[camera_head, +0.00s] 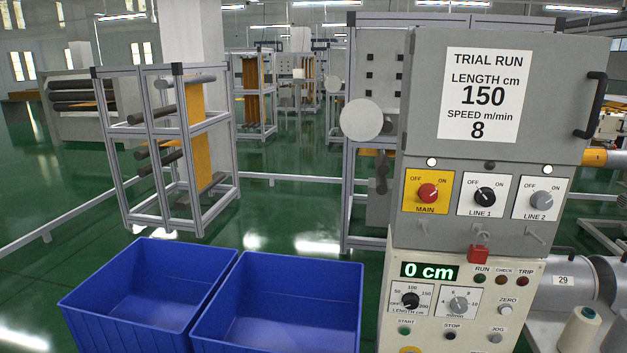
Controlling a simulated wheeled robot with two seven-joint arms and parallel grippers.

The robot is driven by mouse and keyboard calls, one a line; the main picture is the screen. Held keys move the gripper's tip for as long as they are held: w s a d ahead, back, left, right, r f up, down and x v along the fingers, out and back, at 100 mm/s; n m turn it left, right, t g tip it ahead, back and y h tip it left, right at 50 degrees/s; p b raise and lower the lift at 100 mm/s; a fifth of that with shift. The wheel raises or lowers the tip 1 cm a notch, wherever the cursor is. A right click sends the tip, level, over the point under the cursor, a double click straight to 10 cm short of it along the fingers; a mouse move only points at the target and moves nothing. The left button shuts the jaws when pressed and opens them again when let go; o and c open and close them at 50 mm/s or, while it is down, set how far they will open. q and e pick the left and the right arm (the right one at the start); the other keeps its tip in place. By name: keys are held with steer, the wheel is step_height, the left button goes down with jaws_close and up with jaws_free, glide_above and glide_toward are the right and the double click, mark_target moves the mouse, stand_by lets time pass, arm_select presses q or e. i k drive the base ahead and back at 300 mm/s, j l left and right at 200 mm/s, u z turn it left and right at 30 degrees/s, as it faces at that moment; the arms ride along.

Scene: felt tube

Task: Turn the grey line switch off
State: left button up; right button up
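The grey line switch (541,200) is a rotary knob on the white LINE 2 plate, at the right of the grey panel. OFF is printed at its upper left and ON at its upper right; its mark seems to lean toward ON, but it is small. The lamp (548,170) above it looks white and lit. The black LINE 1 switch (485,196) is to its left, under a dark lamp (490,166). The red MAIN switch (428,193) sits on a yellow plate, under a white lamp (431,161). Neither of my grippers is in view.
A red block-like piece (478,254) hangs below the switches, among small metal levers. The lower control box (460,310) has a "0 cm" display, dials and buttons. A black handle (590,105) juts out at upper right. Blue bins (275,330) stand left of the panel.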

mark_target(542, 200)
steer(key=i+j+z, duration=0.1)
steer(key=j+z, duration=0.25)
steer(key=z, duration=0.15)
steer(key=j+z, duration=0.8)
steer(key=z, duration=0.15)
